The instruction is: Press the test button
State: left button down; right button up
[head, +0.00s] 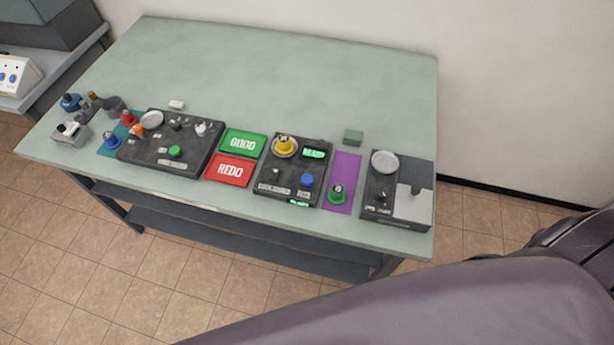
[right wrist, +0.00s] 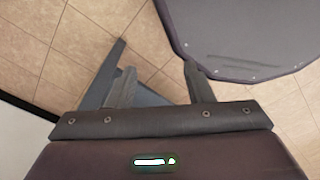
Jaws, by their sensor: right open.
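In the head view a dark control panel (head: 262,175) lies on the table, right of centre. It has a round blue button (head: 307,180) with a small label below it, too small to read surely. A yellow-topped piece (head: 284,146) sits in a round holder on this panel, beside a lit green display (head: 314,154). Another dark panel (head: 140,151) to the left carries a green button (head: 175,151). My right gripper (right wrist: 158,68) is open and empty in the right wrist view, above the floor and apart from the panels. My left gripper is not in view.
The pale green table (head: 270,60) is bare at the back. Green GOOD (head: 243,142) and red REDO (head: 230,170) trays lie between the panels. A purple mat (head: 345,168) and another dark device (head: 400,212) are at the right. Several small coloured parts crowd the left end.

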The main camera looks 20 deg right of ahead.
grip_shut()
dwell(1.4)
